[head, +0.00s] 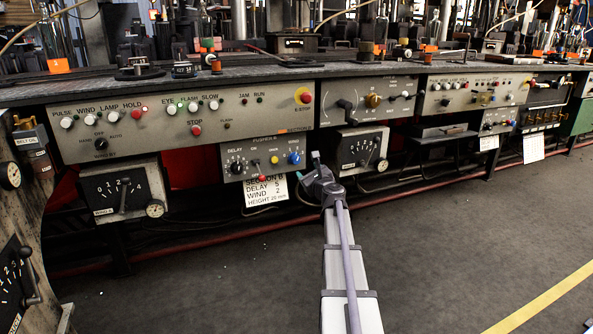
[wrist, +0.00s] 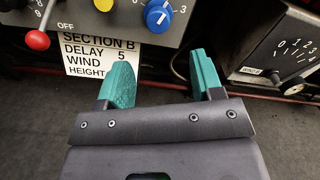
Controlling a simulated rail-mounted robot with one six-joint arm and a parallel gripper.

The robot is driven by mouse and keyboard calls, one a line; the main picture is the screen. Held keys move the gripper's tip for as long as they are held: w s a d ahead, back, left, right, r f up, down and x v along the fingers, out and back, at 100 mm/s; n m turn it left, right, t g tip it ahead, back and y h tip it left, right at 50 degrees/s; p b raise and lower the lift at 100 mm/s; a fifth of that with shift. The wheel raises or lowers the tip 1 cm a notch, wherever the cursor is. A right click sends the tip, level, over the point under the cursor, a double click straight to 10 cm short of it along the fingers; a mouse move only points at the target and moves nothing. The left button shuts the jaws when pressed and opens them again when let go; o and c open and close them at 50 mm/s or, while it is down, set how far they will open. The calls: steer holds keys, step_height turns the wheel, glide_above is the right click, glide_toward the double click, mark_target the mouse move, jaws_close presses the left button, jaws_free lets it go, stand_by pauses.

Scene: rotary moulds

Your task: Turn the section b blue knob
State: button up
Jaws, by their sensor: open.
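The blue knob (head: 294,158) is on the right end of a small grey panel (head: 236,168) hung below the long section B panel. In the wrist view the blue knob (wrist: 158,15) is near the top edge, with a white pointer mark and printed numbers beside it. My gripper (head: 315,168) is in front of the panel, a little right of and below the knob in the head view. In the wrist view its teal fingers (wrist: 162,80) are spread apart with nothing between them. The knob is beyond the fingertips, not touched.
A yellow knob (wrist: 104,4) and a red-tipped lever (wrist: 38,40) are left of the blue knob. A white card (head: 266,190) hangs below the panel. A dial box (head: 362,148) stands to the right. The floor (head: 430,240) in front is clear.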

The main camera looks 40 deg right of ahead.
mark_target(297, 160)
steer(key=x, duration=1.1)
steer(key=shift+a+f, duration=0.1)
steer(key=c, duration=0.9)
